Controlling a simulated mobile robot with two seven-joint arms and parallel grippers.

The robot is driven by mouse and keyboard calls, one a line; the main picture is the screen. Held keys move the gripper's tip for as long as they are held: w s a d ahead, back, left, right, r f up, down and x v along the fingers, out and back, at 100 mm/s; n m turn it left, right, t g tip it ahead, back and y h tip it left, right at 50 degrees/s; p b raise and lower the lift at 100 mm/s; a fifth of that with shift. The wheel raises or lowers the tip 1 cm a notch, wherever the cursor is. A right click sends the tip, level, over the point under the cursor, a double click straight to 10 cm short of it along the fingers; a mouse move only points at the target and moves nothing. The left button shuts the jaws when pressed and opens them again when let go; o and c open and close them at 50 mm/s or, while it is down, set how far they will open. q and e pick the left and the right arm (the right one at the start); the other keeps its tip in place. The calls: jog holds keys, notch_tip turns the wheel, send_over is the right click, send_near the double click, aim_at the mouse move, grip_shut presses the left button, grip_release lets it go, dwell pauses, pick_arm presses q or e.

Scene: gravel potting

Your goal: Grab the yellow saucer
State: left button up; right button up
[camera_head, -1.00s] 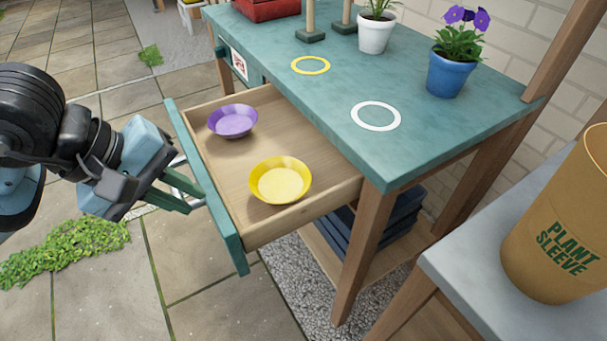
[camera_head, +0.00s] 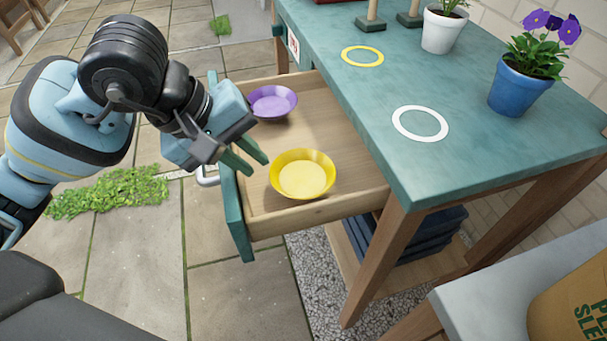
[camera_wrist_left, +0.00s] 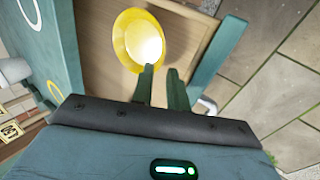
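The yellow saucer (camera_head: 303,175) lies in the front part of the open wooden drawer (camera_head: 330,212). It also shows in the left wrist view (camera_wrist_left: 128,42), just beyond my fingertips. My left gripper (camera_head: 254,162) reaches over the drawer front, to the left of the yellow saucer. Its two green fingers are apart with nothing between them, as the left wrist view (camera_wrist_left: 160,72) shows. One fingertip overlaps the saucer's rim in that view; I cannot tell whether they touch. My right gripper is not in view.
A purple saucer (camera_head: 272,101) lies deeper in the drawer, behind my gripper. The teal drawer front (camera_head: 236,215) stands below my fingers. The teal tabletop (camera_head: 470,150) carries a yellow ring (camera_head: 362,57), a white ring (camera_head: 420,124), a blue pot (camera_head: 515,90) and a white pot (camera_head: 441,30).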

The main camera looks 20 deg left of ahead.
aim_at(271, 177)
pick_arm(q)
jog(key=shift+a+b+x, duration=0.2)
jog(key=shift+b+x, duration=0.25)
jog(key=shift+x, duration=2.3)
grip_shut()
